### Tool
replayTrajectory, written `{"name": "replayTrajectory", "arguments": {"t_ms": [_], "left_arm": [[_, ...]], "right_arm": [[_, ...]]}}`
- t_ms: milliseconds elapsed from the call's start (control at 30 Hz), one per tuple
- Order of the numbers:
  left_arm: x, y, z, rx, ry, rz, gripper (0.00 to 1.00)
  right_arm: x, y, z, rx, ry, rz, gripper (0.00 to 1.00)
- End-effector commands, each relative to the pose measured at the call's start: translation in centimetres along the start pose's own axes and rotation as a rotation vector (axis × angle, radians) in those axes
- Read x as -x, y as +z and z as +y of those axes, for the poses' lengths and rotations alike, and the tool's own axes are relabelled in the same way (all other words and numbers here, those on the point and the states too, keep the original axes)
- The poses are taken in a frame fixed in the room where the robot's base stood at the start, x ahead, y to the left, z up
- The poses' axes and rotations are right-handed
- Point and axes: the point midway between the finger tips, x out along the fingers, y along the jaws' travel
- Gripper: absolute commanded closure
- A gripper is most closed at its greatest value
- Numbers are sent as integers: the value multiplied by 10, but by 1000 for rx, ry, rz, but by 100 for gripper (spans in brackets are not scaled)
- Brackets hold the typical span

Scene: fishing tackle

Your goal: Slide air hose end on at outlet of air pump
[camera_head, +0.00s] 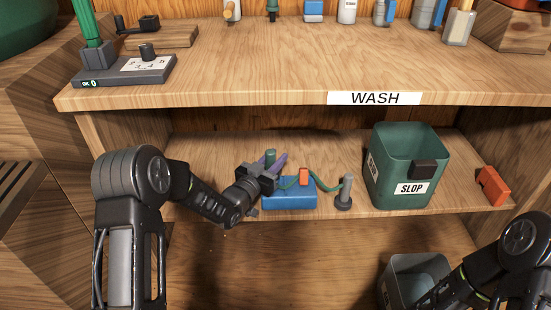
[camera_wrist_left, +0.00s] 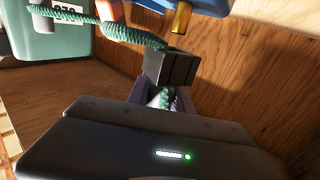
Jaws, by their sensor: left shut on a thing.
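The blue air pump (camera_head: 290,199) sits on the middle shelf. In the left wrist view part of the pump (camera_wrist_left: 205,5) shows at the top, with its brass outlet (camera_wrist_left: 181,18) pointing down. My left gripper (camera_head: 271,160), with purple fingers, is at the pump's back left. It is shut on the end of the green ribbed air hose (camera_head: 326,187). A dark block-shaped hose end (camera_wrist_left: 170,68) stands up from the fingers, close to the brass outlet with a visible gap. The fingertips are partly hidden behind the wrist housing. My right gripper is out of view.
The hose passes an orange clip (camera_head: 304,176) to a grey post (camera_head: 346,190). Right of it stand a green SLOP bin (camera_head: 400,190) and an orange piece (camera_head: 493,186). The WASH shelf (camera_head: 250,60) overhangs above. Another bin (camera_head: 415,265) is below.

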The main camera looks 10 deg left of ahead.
Motion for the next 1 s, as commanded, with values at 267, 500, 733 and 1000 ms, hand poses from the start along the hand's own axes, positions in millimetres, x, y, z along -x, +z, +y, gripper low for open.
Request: {"name": "replayTrajectory", "arguments": {"t_ms": [267,500,733,1000], "left_arm": [[0,1,0,0,0,1,100],[0,0,0,0,0,0,100],[0,0,0,0,0,0,100],[0,1,0,0,0,1,100]], "right_arm": [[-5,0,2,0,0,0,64],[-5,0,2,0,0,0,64],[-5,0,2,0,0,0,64],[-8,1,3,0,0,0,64]]}}
